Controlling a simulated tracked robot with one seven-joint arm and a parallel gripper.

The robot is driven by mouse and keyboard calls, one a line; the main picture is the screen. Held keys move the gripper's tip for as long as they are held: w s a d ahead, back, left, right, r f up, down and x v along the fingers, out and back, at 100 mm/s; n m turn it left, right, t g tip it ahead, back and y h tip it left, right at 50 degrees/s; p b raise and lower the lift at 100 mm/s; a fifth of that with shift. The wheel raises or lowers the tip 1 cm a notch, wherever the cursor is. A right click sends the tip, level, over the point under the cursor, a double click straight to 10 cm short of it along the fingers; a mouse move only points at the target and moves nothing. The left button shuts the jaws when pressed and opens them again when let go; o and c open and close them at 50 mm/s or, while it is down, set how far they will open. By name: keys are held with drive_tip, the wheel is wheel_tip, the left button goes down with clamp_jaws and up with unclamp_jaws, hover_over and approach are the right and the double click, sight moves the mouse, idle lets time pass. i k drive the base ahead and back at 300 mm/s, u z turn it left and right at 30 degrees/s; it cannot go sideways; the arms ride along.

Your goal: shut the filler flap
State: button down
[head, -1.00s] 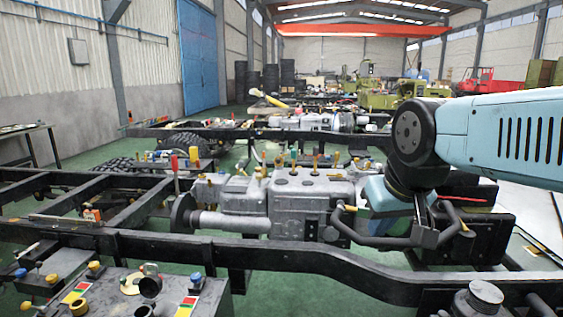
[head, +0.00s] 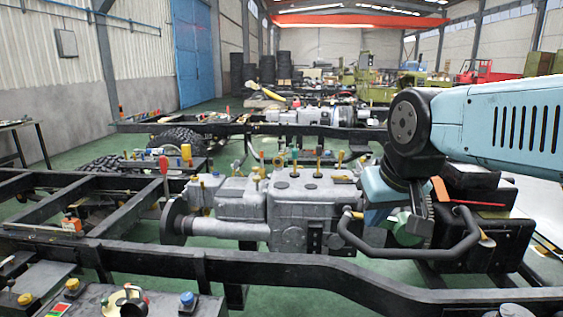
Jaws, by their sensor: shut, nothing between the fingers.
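My gripper (head: 418,222) hangs below the blue arm at the right, over the black bent tubes beside the engine block. Its dark fingers are small in view, and they look shut with nothing held. A round dark filler-like neck with a beige ring (head: 128,299) stands on the dark box at the bottom left, partly cut off by the frame edge. I cannot tell for sure which part is the filler flap, or how far open it is. My gripper is far to the right of this neck.
A black chassis rail (head: 270,268) crosses the front. The grey engine block (head: 300,205) stands behind it, left of my gripper. Black bent tubes (head: 440,256) and a dark box (head: 500,232) crowd the gripper. Green floor shows between the frames.

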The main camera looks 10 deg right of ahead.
sight(278, 161)
drive_tip(key=u, duration=0.15)
drive_tip(key=k, duration=0.45)
drive_tip(key=z, duration=0.2)
drive_tip(key=i, duration=1.35)
drive_tip(key=u, duration=0.8)
drive_tip(key=i, duration=0.7)
drive_tip(key=u, duration=0.55)
